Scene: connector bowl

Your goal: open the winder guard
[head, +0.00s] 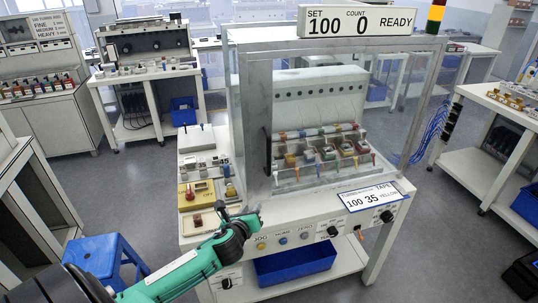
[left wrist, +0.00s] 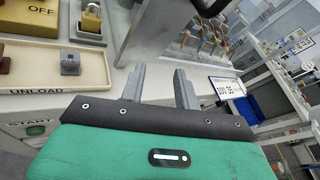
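The winder (head: 300,215) stands in the middle of the head view. Its guard (head: 258,110) is a clear panel with a grey frame, and it looks closed over the row of spools (head: 318,150). A dark upright handle (head: 267,150) is on the guard's left side. My left gripper (head: 252,217) is at the front left of the winder, below and left of the handle and apart from it. In the left wrist view its two grey fingers (left wrist: 158,80) are spread with nothing between them. My right gripper is not in view.
A cream tray marked UNLOAD (left wrist: 62,88) and a yellow OFF block (head: 197,194) are close on the left. A row of knobs and buttons (head: 283,240) lines the winder's front. A blue stool (head: 95,258) and blue bin (head: 295,263) are low down.

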